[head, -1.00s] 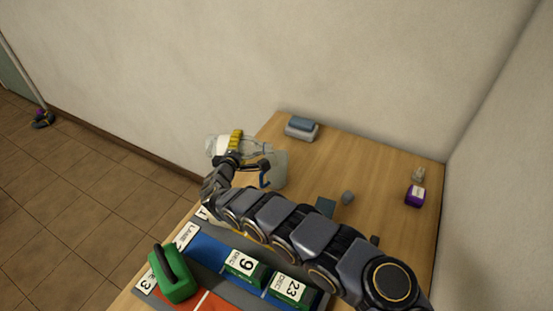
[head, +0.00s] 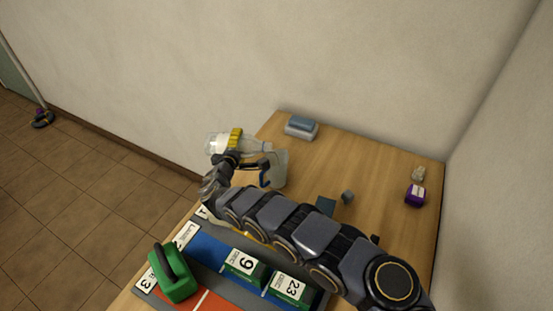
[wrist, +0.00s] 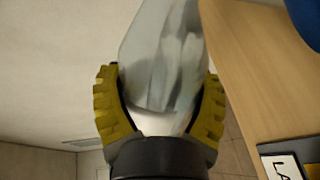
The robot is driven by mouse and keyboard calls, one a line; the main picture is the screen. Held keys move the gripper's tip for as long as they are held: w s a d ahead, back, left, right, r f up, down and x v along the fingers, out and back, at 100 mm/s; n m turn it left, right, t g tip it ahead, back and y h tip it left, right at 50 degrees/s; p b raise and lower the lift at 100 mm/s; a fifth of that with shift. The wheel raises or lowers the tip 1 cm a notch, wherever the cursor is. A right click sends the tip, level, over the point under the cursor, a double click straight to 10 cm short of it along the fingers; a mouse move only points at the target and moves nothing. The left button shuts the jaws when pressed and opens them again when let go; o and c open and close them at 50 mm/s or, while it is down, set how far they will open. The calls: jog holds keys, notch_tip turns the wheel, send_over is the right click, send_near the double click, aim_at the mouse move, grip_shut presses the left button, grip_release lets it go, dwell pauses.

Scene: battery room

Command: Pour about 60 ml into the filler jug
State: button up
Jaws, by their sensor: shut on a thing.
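My gripper (head: 235,142) is shut around a clear bottle (head: 216,145) with yellow-padded fingers. The bottle is tipped nearly on its side, its narrow end pointing right. In the wrist view the bottle (wrist: 165,60) sits between both fingers (wrist: 160,110), with pale content or reflections inside. My wrist hides part of the jug. I cannot tell whether liquid is flowing or how full the jug is.
A green-handled block (head: 175,278) and battery-like green boxes (head: 244,267) stand on the coloured tray at the front. A blue-grey box (head: 301,127) lies at the back. A purple box (head: 416,195) and a small clear object (head: 418,173) are at right. The table's right-back area is mostly clear.

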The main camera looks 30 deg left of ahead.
jog(key=shift+r+p, duration=0.25)
jog(key=shift+p, duration=0.15)
dwell(1.1)
jog(key=shift+s+a+f+n+t+h, duration=0.15)
jog(key=shift+a+f+n+h, duration=0.1)
jog(key=shift+f+n, duration=0.45)
jog(key=shift+s+a+f+n+t+h, duration=0.15)
jog(key=shift+f+n+h, duration=0.1)
jog(key=shift+f+n, duration=0.4)
jog(key=shift+w+d, duration=0.15)
jog(key=shift+w, duration=0.05)
jog(key=shift+n, duration=0.25)
dwell(0.9)
